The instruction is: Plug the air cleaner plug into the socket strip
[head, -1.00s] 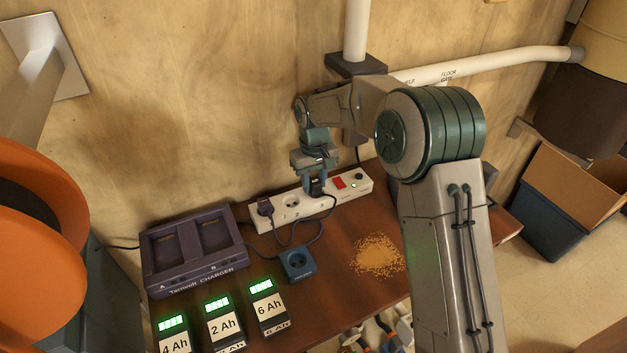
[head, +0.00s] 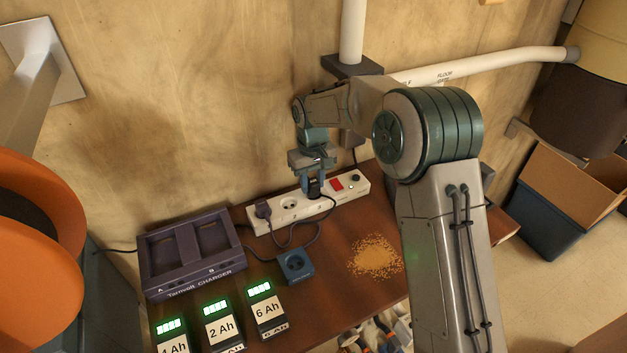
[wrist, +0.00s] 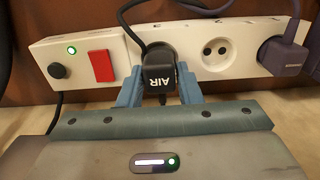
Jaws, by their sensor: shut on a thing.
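The white socket strip (head: 302,211) lies along the wall at the back of the bench; it also shows in the wrist view (wrist: 237,66). The black plug marked AIR (wrist: 158,74) is at the socket beside the red switch, with its cord rising behind it. My gripper (wrist: 158,88) is shut on this plug, one finger on each side; in the head view my gripper (head: 314,187) is over the strip. The plug's body hides its pins and that socket, so I cannot tell how deep it sits.
A purple plug (wrist: 283,55) occupies the strip's end socket; an empty socket (wrist: 214,54) lies between. The red switch (wrist: 102,66) is close to my finger. A charger (head: 190,257), a blue socket box (head: 296,265), several batteries and sawdust (head: 375,257) are on the bench.

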